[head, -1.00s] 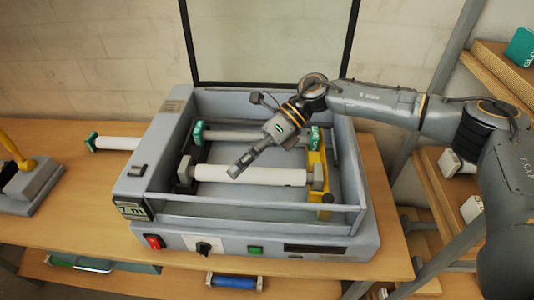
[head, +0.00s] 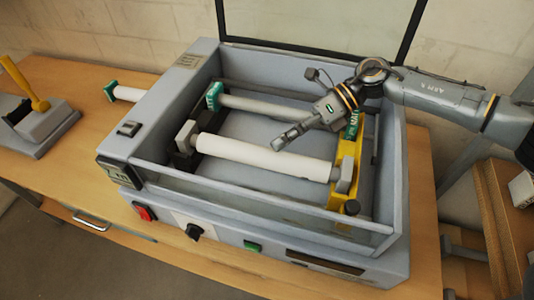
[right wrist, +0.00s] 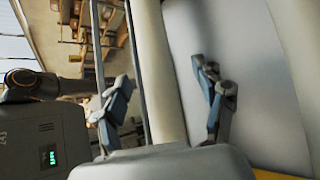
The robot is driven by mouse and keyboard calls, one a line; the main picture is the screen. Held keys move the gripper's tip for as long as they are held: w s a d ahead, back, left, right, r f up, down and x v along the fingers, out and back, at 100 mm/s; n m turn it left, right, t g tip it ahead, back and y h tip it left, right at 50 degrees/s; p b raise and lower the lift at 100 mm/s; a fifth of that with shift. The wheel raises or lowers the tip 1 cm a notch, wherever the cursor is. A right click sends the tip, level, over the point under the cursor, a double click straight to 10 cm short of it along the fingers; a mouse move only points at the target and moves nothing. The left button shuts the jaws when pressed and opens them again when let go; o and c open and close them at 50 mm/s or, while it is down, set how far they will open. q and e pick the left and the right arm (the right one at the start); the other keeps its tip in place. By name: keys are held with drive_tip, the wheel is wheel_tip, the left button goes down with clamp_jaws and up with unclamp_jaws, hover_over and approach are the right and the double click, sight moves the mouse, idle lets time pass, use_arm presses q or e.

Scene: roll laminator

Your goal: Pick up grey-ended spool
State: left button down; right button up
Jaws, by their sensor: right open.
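The grey-ended spool (head: 255,157) is a white roll with grey end blocks, lying across the front of the open laminator (head: 205,240). Its right end sits at a yellow bracket (head: 343,185), its left end at a dark holder. My right gripper (head: 280,142) is open and empty, over the back edge of the spool near its middle. In the right wrist view, my right gripper (right wrist: 168,98) has its fingers apart, with a white roll (right wrist: 153,70) running between them in the picture. Its ends are hidden there, and contact cannot be told. My left gripper is not in view.
A green-ended spool (head: 265,108) lies behind, inside the laminator. Another green-ended roll (head: 127,94) lies on the wooden table at left. A device with a yellow lever (head: 38,115) stands further left. The laminator walls surround the spools; a framed clear panel rises behind.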

sight(262, 159)
drive_tip(key=p+x, duration=0.2)
drive_tip(key=x, duration=0.1)
drive_tip(key=s+p+x, duration=0.1)
drive_tip(key=p+x, duration=0.1)
drive_tip(key=x, duration=0.1)
drive_tip(key=shift+r, duration=0.1)
drive_tip(key=shift+a+f, duration=0.1)
drive_tip(key=shift+f, duration=0.1)
clamp_jaws()
